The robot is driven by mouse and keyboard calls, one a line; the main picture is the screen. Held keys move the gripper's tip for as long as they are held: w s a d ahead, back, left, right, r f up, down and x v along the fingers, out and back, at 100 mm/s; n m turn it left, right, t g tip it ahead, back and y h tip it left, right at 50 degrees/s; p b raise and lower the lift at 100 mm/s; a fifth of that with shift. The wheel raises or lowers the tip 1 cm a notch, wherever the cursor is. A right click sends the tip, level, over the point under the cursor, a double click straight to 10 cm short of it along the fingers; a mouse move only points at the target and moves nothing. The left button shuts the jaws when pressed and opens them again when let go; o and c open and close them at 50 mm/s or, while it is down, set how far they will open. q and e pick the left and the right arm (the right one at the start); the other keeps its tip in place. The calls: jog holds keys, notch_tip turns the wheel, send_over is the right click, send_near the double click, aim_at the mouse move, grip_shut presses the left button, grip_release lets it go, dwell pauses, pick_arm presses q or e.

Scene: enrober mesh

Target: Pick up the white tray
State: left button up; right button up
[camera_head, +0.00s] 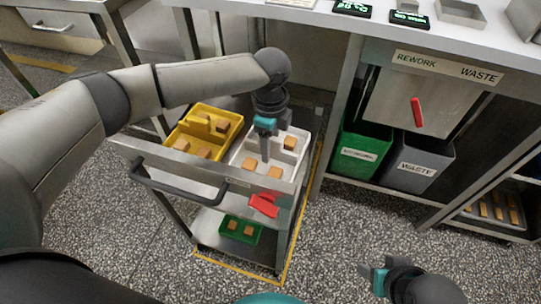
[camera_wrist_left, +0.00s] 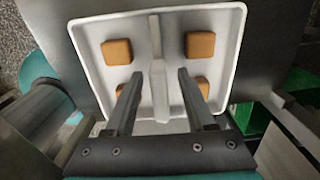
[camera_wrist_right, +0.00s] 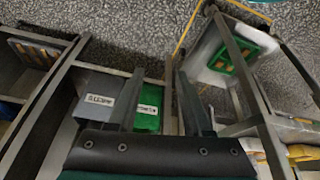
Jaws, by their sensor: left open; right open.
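The white tray (camera_head: 236,155) lies on the top shelf of a metal cart, with several tan square pieces in its compartments. In the left wrist view the white tray (camera_wrist_left: 88,48) shows a raised middle divider with a post. My left gripper (camera_head: 265,133) is over the tray. In the left wrist view my left gripper (camera_wrist_left: 155,75) is open, its fingers on either side of the divider. I cannot tell whether they touch it. My right gripper (camera_head: 374,275) is open and empty, low over the floor at the front right.
A yellow tray (camera_head: 176,138) with tan pieces sits left of the white one. A green tray (camera_head: 256,239) is on the lower shelf. Green (camera_head: 362,152) and grey (camera_head: 418,160) bins stand right.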

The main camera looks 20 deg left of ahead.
pick_arm(q)
jog(key=shift+f, duration=0.3)
grip_shut()
dwell(0.4)
dwell(1.0)
